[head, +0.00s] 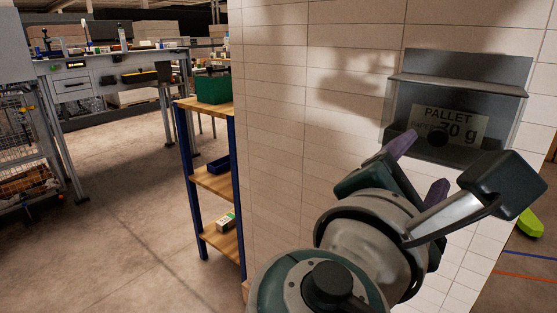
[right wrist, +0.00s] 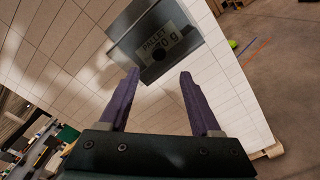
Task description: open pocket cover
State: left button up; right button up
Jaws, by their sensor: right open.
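A grey pocket (head: 462,75) is fixed to the face of a white tiled-looking stack. A ledge (head: 460,86) runs above the label. My right gripper (head: 418,168) is open and empty, in front of and just below the pocket. In the right wrist view the purple fingers (right wrist: 160,74) point at the knob (right wrist: 158,54), which lies ahead between their tips, apart from them. My left gripper is out of view.
The white stack (head: 290,150) fills the middle and right. Left of it stands a shelf (head: 210,180) with blue posts and a green bin (head: 212,88). A workbench (head: 110,65) is at the back left. The floor (head: 110,220) on the left is clear.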

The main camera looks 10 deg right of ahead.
aim_at(437, 139)
jog(key=x, duration=0.9)
jog(key=shift+w+d+r+p, duration=0.1)
jog(key=shift+w+d+p, duration=0.15)
jog(key=shift+w+p, duration=0.1)
grip_shut()
dwell(1.0)
